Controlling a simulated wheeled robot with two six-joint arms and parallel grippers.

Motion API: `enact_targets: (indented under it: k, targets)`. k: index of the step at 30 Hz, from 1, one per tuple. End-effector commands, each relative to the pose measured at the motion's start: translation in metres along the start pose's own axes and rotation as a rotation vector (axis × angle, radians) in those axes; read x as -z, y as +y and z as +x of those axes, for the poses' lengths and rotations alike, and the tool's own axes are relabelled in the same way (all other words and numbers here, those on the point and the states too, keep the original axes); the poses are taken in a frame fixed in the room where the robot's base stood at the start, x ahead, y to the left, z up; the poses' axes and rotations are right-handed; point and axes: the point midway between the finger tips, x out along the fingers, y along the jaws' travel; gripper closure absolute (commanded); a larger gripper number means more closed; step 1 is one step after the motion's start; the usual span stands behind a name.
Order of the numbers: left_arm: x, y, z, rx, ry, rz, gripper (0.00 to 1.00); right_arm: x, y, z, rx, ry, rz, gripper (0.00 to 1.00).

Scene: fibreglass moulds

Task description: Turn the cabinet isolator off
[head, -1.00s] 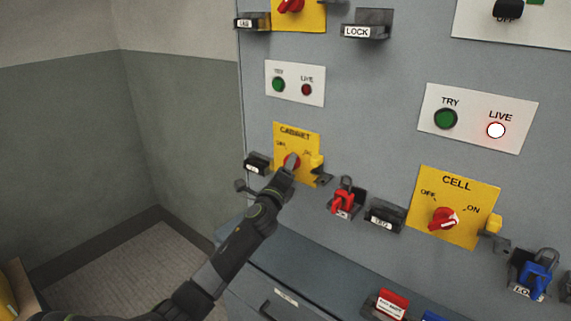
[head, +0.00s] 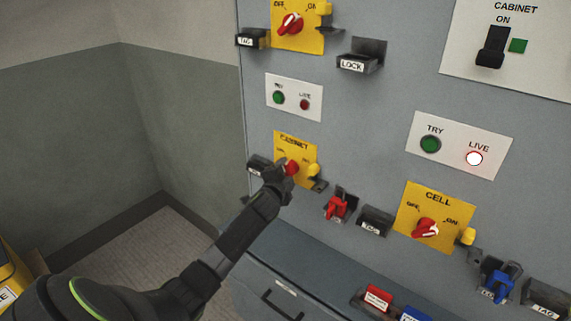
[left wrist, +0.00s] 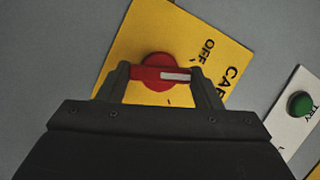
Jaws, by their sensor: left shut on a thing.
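The cabinet isolator is a red rotary handle (left wrist: 160,73) on a yellow plate (head: 293,146) marked CABINET, at the middle left of the grey panel in the head view. My left gripper (head: 283,172) is at this handle. In the left wrist view its two fingers (left wrist: 162,82) are shut on the ends of the red handle. The handle's white mark points right there, below the OFF print (left wrist: 208,48). The ON print is hidden in that view. The small sign (head: 293,97) above has a green TRY button and a dark red LIVE lamp. My right gripper is not in view.
A CELL isolator (head: 427,228) is to the right, under a lit LIVE lamp (head: 474,158). A red padlock (head: 337,207) and a black tag holder (head: 375,220) sit between the two isolators. Another yellow isolator plate (head: 297,38) is above. A blue padlock (head: 500,283) is lower right.

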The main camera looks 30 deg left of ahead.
Motion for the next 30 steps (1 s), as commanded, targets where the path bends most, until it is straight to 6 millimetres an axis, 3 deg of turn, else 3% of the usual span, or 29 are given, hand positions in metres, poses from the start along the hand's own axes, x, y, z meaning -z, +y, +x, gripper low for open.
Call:
enact_targets:
  k: [1, 3, 12, 30]
  targets:
    - [0.001, -0.005, -0.001, -0.021, -0.004, -0.039, 0.64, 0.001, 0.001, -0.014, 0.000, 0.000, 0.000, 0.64]
    - [0.001, -0.005, -0.001, -0.043, -0.004, -0.094, 0.64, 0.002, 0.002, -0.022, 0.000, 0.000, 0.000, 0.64]
    - [-0.001, -0.004, -0.001, -0.118, -0.004, -0.277, 0.64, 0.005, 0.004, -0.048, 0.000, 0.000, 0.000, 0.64]
    - [-0.002, 0.000, 0.000, -0.158, -0.003, -0.377, 0.64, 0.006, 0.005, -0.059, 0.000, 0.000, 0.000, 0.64]
